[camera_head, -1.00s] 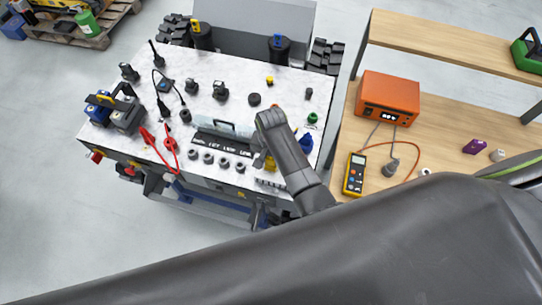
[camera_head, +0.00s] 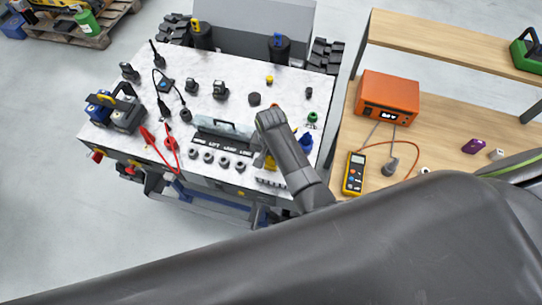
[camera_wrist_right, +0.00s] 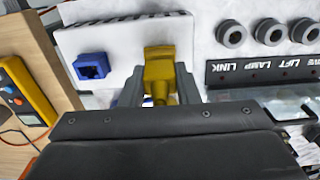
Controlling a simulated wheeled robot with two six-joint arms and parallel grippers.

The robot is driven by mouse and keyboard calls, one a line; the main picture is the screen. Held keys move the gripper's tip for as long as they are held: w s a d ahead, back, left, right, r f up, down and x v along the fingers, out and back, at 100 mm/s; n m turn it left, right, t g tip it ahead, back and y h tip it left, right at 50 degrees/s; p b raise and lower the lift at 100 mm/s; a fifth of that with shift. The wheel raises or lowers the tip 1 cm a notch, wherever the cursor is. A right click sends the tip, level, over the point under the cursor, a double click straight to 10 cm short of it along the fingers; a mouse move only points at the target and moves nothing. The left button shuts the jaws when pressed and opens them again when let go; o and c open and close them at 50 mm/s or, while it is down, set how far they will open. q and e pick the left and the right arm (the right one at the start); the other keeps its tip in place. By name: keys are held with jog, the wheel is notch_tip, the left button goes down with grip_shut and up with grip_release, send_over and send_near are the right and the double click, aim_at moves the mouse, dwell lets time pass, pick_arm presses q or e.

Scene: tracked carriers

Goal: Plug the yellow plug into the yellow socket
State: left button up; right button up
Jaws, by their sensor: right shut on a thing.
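The yellow plug (camera_wrist_right: 160,82) is between the two grey fingers of my right gripper (camera_wrist_right: 157,90) in the wrist view, and the gripper is shut on it. The plug's far end is against or just over the edge of a white block (camera_wrist_right: 120,38). I cannot tell the yellow socket apart from the plug, nor whether the plug is seated. A blue socket (camera_wrist_right: 92,66) is beside it on the same block. In the head view my right gripper (camera_head: 264,158) points down at the table's front right, mostly hidden by its wrist, with some yellow (camera_head: 270,163) showing. My left gripper is out of view.
A label panel (camera_head: 222,140) with a clear handle and several grey round sockets (camera_head: 208,158) stand left of the gripper. A blue part (camera_head: 305,143) and a green part (camera_head: 312,118) are to its right. A wooden bench with a yellow meter (camera_head: 354,174) stands farther right.

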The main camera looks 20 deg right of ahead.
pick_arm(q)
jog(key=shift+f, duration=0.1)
pick_arm(e)
jog(key=shift+f, duration=0.35)
jog(key=o, duration=1.1)
jog(key=shift+c, duration=0.2)
jog(key=shift+r, duration=0.1)
